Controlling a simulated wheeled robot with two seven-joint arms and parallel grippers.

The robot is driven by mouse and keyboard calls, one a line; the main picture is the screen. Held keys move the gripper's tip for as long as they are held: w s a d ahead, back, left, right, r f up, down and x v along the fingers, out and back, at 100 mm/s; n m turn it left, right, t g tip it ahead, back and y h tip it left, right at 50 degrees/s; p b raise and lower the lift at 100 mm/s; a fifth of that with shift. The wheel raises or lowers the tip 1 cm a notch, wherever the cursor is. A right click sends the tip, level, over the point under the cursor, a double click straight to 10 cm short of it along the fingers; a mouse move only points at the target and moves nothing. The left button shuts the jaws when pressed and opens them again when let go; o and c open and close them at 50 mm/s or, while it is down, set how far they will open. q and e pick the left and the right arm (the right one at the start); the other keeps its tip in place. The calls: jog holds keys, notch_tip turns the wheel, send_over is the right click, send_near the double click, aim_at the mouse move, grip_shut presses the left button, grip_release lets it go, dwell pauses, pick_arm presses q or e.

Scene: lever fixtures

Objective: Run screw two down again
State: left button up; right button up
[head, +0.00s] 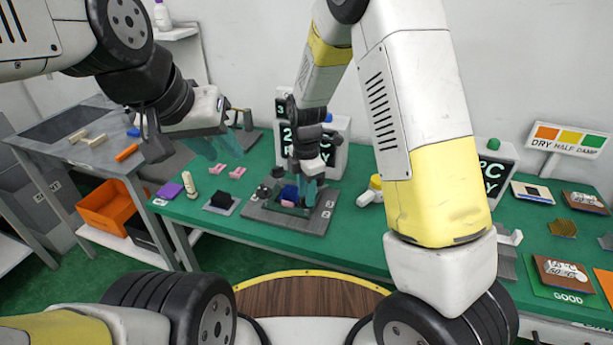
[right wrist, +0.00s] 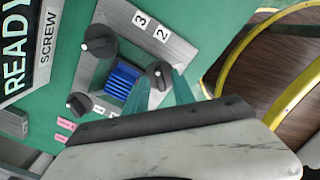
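A grey fixture plate (head: 262,216) on the green bench holds black knob-headed screws around a blue ribbed block (right wrist: 122,82). In the right wrist view, number tags 3 and 2 (right wrist: 161,34) sit at one end. The black knob nearest tag 2 (right wrist: 158,73) lies between the teal fingertips of my right gripper (right wrist: 161,80). I cannot tell whether they touch it. The right gripper also shows in the head view (head: 300,190), low over the plate, partly hiding the block. My left gripper (head: 226,142) is open and empty, left of the plate above the bench.
A display reading READY (right wrist: 18,50) stands behind the plate. Pink pieces (head: 236,168), a black piece on a small plate (head: 222,203) and a cream upright piece (head: 190,185) lie left of it. A yellow-and-white item (head: 372,190) lies right. An orange bin (head: 104,208) is under the side table.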

grip_shut()
